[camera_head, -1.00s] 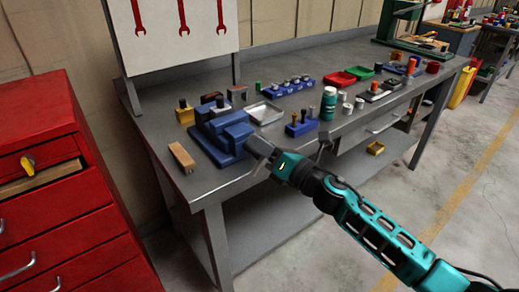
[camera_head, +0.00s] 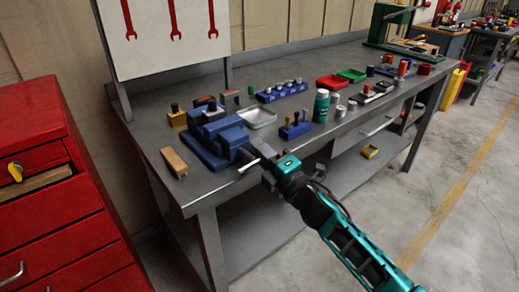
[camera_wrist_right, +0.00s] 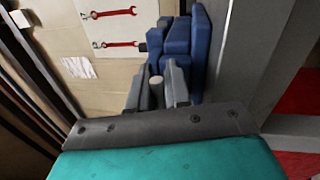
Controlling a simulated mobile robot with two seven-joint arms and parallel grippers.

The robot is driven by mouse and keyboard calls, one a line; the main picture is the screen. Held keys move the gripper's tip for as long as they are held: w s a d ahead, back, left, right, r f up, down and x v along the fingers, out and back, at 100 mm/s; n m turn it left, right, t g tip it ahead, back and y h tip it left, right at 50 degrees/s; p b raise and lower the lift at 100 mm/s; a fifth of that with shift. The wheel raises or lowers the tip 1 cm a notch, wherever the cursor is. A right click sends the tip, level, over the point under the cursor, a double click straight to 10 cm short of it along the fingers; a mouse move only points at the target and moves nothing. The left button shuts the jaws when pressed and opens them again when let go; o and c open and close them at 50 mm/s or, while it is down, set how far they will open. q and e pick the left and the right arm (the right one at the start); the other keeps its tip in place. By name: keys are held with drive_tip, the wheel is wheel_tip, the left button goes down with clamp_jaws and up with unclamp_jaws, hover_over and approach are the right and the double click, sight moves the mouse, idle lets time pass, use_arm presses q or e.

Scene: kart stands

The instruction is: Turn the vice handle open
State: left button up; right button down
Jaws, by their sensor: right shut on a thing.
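The blue vice (camera_head: 212,142) is on the front left corner of the grey workbench. Its pale metal handle (camera_head: 247,167) shows as a short slanted bar at the front of the vice. My right gripper (camera_head: 256,157) is at this handle, shut on it. In the right wrist view the fingers (camera_wrist_right: 158,92) stand on either side of the handle's round pale end (camera_wrist_right: 156,82), with the blue vice (camera_wrist_right: 180,42) just beyond. The fingers hide part of the handle. My left gripper is not in view.
A wooden block (camera_head: 174,162) lies left of the vice on the workbench (camera_head: 300,135). A metal tray (camera_head: 258,116), a blue holder (camera_head: 295,130) and a green bottle (camera_head: 321,106) stand to its right. A red drawer cabinet (camera_head: 60,220) is at the left, one drawer partly open.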

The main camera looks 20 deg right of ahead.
drive_tip(key=shift+f+m, duration=0.2)
drive_tip(key=shift+m, duration=0.4)
drive_tip(key=c, duration=1.2)
unclamp_jaws()
drive_tip(key=shift+o, duration=0.2)
drive_tip(key=v, duration=1.3)
drive_tip(key=shift+a, duration=0.15)
